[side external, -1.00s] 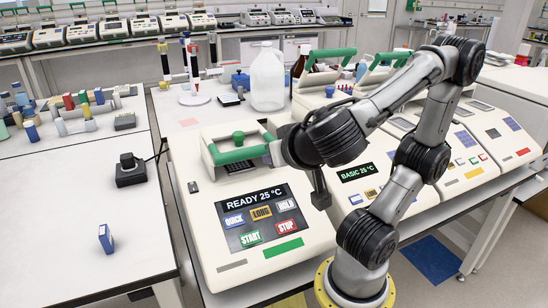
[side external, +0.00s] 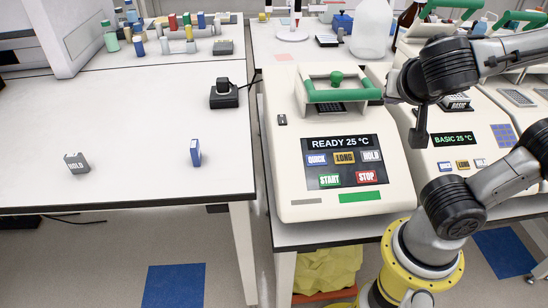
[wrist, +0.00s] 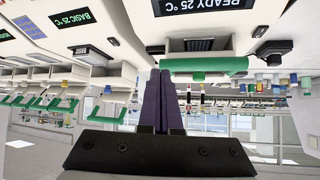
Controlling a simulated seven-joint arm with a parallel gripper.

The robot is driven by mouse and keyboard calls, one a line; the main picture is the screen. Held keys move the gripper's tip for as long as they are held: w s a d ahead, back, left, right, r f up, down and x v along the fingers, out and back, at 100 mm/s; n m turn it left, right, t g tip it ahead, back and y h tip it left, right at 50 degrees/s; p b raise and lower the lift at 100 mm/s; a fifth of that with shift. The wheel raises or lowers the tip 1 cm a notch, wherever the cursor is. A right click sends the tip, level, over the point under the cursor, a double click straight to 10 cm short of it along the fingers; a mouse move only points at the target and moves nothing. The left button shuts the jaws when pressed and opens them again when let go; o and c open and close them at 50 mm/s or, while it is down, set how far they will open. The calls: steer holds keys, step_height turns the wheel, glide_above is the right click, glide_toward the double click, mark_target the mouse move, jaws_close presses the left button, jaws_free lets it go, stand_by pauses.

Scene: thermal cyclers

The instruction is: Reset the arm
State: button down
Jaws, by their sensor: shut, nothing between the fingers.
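My gripper (wrist: 160,75) shows in the wrist view, which is upside down; its two dark fingers are together with nothing between them. In the side external view my wrist hides the fingers. My wrist is just right of the front thermal cycler (side external: 290,190), close to the right end of its green handle (side external: 340,95). That cycler's screen (side external: 345,160) reads "READY 25 °C". The green handle also shows in the wrist view (wrist: 205,65), to the right of the fingers. I cannot tell whether the fingers are touching anything.
A second cycler with a "BASIC 25 °C" screen (side external: 453,140) stands right of the first, partly behind my arm. A blue block (side external: 195,152), a grey "HOLD" block (side external: 76,162) and a black device (side external: 224,95) sit on the left table (side external: 120,120), otherwise mostly clear in front.

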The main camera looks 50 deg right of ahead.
steer(key=s+a+f+n+g+y, duration=0.2)
steer(key=s+f+n+y, duration=0.2)
steer(key=s+f+y, duration=0.15)
steer(key=w+a+n+t+y, duration=0.2)
steer(key=w+a+n+y, duration=0.1)
steer(key=n, duration=0.5)
steer(key=shift+w+a+r, duration=0.25)
steer(key=shift+w+a, duration=0.65)
steer(key=shift+a, duration=0.15)
